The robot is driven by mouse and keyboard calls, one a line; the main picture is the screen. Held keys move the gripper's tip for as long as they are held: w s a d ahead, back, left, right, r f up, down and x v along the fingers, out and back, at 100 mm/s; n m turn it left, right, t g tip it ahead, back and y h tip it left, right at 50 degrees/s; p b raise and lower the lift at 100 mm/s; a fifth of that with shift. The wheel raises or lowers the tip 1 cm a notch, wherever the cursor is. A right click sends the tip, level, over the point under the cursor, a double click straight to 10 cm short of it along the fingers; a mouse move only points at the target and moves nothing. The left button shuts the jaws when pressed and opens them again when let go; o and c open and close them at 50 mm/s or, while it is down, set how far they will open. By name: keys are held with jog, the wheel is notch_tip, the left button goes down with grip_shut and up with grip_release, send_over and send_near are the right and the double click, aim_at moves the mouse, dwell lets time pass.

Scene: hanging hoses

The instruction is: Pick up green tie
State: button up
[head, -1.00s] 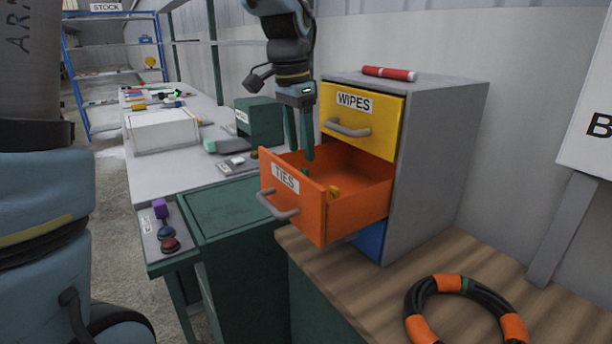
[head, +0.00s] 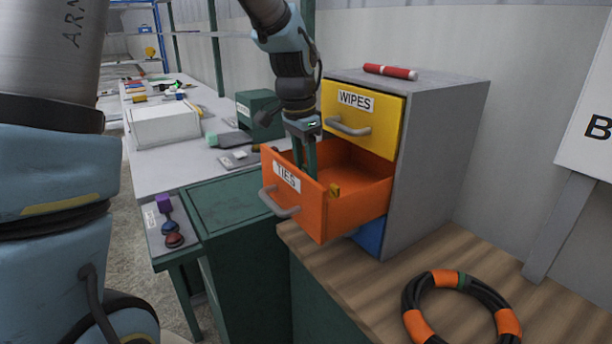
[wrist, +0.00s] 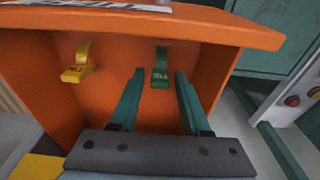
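The orange drawer labelled TIES (head: 350,212) is pulled out of the grey cabinet. In the wrist view a green tie (wrist: 160,66) lies in the drawer (wrist: 215,60), near its front panel. A yellow tie (wrist: 77,66) lies to its left; it also shows in the head view (head: 335,189). My gripper (head: 305,172) reaches down into the drawer. In the wrist view my gripper (wrist: 160,74) is open, with the green tie showing between its fingertips; contact cannot be told. In the head view the green tie is hidden behind the drawer front and fingers.
A yellow drawer labelled WIPES (head: 365,125) is shut just above, right of my gripper. A red marker-like tube (head: 390,72) lies on the grey cabinet (head: 440,150). A coiled black and orange hose (head: 418,326) lies on the wooden top. A green box (head: 260,112) stands behind.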

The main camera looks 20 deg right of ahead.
grip_shut()
dwell(0.4)
notch_tip(320, 180, up, 10)
jog(key=shift+b, duration=1.05)
jog(key=shift+c, duration=1.5)
grip_release()
grip_shut()
